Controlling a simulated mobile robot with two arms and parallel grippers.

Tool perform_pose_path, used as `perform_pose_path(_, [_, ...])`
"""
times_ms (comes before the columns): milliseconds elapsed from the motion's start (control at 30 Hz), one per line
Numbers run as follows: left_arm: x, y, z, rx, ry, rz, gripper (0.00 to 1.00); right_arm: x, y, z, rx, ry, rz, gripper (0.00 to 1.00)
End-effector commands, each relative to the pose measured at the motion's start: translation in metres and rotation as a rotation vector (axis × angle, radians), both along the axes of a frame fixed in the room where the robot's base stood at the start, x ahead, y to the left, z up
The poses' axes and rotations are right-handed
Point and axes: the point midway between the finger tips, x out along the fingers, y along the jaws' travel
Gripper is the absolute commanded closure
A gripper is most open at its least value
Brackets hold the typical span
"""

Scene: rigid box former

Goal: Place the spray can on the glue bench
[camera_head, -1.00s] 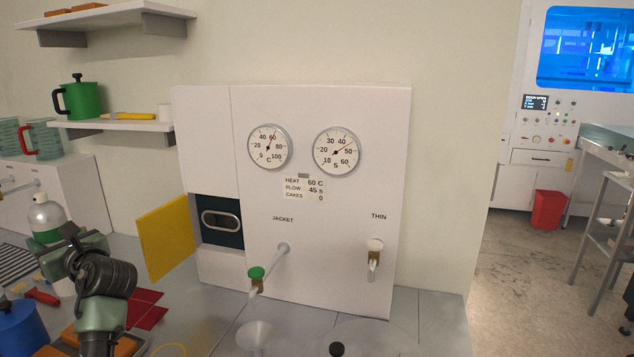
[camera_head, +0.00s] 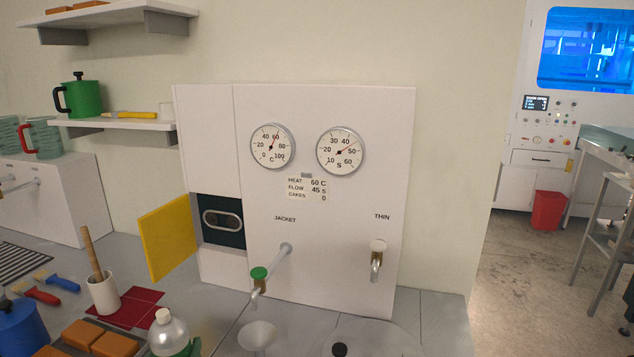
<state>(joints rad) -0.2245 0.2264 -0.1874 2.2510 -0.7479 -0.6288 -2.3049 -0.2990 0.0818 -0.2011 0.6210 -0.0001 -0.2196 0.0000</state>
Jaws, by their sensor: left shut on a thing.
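The spray can (camera_head: 168,328), with a pale rounded top and a small white cap, is at the bottom edge of the head view, left of the middle. Its lower part is cut off by the frame. My left gripper (camera_head: 190,348) barely shows at the bottom edge, shut on the can at its green part. My right gripper is not in view. The grey worktop (camera_head: 215,322) runs along the wall under the can; I cannot tell which part is the glue bench.
Beside the can lie orange blocks (camera_head: 115,343). Behind are a red mat (camera_head: 138,302), a white cup (camera_head: 103,293) with a wooden stick, and brushes (camera_head: 38,293).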

Motion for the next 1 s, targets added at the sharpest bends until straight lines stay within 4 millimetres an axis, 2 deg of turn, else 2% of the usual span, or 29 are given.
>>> perform_pose_path(33, [-0.016, -0.015, -0.004, 0.001, 0.003, -0.045, 1.0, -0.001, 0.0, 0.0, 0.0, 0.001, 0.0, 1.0])
perform_pose_path(100, [-0.033, -0.032, -0.006, 0.0, 0.002, -0.097, 1.0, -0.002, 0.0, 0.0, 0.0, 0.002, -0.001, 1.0])
perform_pose_path(200, [-0.05, -0.049, -0.005, 0.0, -0.001, -0.149, 1.0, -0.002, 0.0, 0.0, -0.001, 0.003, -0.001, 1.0])
perform_pose_path(300, [-0.06, -0.058, -0.006, 0.002, -0.002, -0.173, 1.0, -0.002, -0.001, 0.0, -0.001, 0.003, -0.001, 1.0])
perform_pose_path(467, [-0.079, -0.057, -0.014, 0.003, 0.0, -0.167, 1.0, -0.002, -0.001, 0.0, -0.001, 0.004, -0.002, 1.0])
perform_pose_path(700, [-0.121, -0.056, -0.03, 0.004, -0.001, -0.164, 1.0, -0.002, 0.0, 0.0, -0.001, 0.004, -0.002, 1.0])
perform_pose_path(800, [-0.133, -0.058, -0.033, 0.003, -0.001, -0.173, 1.0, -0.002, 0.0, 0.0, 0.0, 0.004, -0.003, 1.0])
perform_pose_path(1000, [-0.142, -0.06, -0.035, 0.0, -0.001, -0.181, 1.0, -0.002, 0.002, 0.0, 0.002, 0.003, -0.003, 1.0])
